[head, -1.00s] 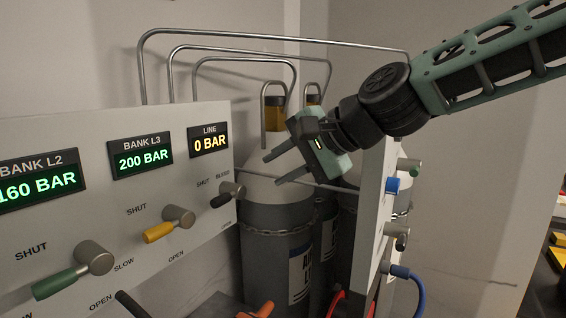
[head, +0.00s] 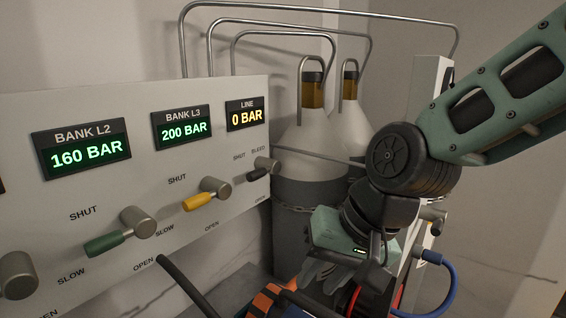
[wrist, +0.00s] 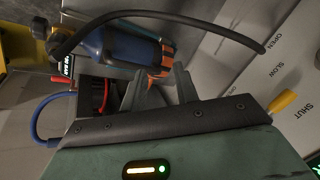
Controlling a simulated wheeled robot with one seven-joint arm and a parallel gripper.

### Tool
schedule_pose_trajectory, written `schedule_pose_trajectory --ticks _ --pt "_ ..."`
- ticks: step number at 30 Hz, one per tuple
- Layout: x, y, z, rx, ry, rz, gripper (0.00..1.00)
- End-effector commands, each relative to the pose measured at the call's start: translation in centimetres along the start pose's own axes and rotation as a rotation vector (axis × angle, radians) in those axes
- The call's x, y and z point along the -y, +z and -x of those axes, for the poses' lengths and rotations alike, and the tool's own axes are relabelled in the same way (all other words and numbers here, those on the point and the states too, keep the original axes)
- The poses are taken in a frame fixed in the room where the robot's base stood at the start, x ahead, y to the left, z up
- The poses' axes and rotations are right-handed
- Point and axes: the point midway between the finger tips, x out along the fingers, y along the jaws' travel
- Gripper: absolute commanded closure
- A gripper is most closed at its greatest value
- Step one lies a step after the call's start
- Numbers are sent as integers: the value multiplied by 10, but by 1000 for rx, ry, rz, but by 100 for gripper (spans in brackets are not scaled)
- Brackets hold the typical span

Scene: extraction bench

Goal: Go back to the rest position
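My gripper (head: 318,272) is in the lower right of the head view, pointing down and to the left, in front of the grey gas cylinders. In the wrist view its two dark fingers (wrist: 167,88) show in the middle. They look apart with nothing seen between them, and a blue and orange object lies beyond them. My gripper is apart from the valve panel (head: 60,230) at its left.
The panel carries a green lever (head: 108,243), a yellow lever (head: 203,200) and a dark bleed lever (head: 262,171). Cylinders (head: 312,165) with bent pipes stand behind. A blue hose (head: 447,285) hangs at the right. A black hose (head: 185,285) crosses in front of the panel.

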Motion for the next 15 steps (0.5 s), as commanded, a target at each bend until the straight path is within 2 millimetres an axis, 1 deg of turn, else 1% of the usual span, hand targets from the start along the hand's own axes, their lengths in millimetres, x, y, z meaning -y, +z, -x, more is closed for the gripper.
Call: schedule_pose_trajectory --ticks 1,6,9,12,15 --pt "-5 17 -3 27 37 67 70" --pt "-32 62 -4 112 146 269 70" --pt "-48 85 -1 162 197 383 70" --pt "-63 105 5 207 235 481 70" --pt "-74 118 10 243 259 552 70"
